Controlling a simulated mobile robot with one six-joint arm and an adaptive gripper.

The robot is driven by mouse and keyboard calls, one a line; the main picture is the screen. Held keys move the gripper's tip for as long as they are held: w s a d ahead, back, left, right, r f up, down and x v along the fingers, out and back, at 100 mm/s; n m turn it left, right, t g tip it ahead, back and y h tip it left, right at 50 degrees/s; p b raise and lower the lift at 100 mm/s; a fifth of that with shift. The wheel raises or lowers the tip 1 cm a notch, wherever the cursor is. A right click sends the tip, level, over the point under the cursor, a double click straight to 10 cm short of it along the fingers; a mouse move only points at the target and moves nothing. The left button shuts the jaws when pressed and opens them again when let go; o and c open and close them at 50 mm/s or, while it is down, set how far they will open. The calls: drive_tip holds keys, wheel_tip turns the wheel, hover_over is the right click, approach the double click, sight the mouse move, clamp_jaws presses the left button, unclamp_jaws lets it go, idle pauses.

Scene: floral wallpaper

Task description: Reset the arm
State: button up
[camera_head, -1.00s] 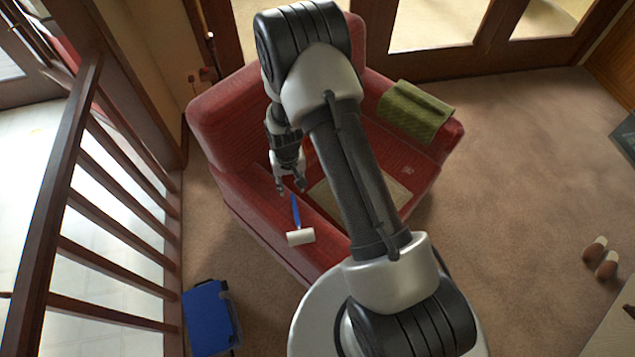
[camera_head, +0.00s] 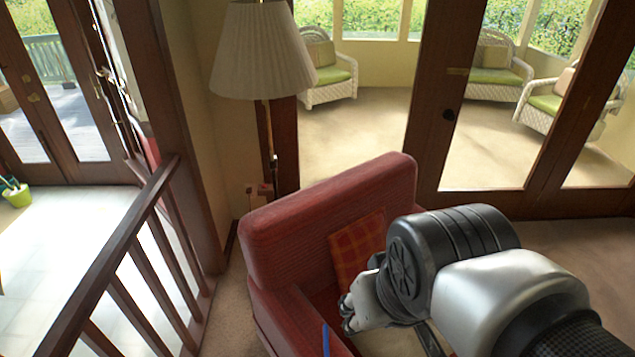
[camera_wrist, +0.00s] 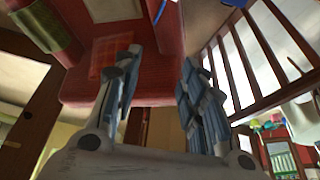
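My arm runs in from the lower right of the head view, its wrist (camera_head: 365,303) over the red armchair (camera_head: 320,195). My gripper's fingers are hard to make out there. In the wrist view my gripper (camera_wrist: 158,60) has its two fingers spread apart with nothing between them. The armchair fills the upper part of that view, beyond the fingers. The blue handle (camera_head: 325,340) of the roller shows at the bottom edge of the head view, apart from my gripper. The roller's white head is out of view.
A wooden railing (camera_head: 110,265) stands left of the chair. A pleated lamp (camera_head: 262,50) stands behind it. A plaid cushion (camera_head: 357,247) leans in the chair. Glass doors (camera_head: 440,120) stand behind. A green cloth (camera_wrist: 40,25) shows in the wrist view.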

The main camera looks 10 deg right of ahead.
drive_tip(key=s, duration=0.3)
drive_tip(key=shift+r, duration=0.1)
drive_tip(key=shift+w, duration=0.1)
drive_tip(key=shift+f+b, duration=0.3)
drive_tip(key=shift+b, duration=0.05)
drive_tip(key=shift+a, duration=0.1)
idle(0.9)
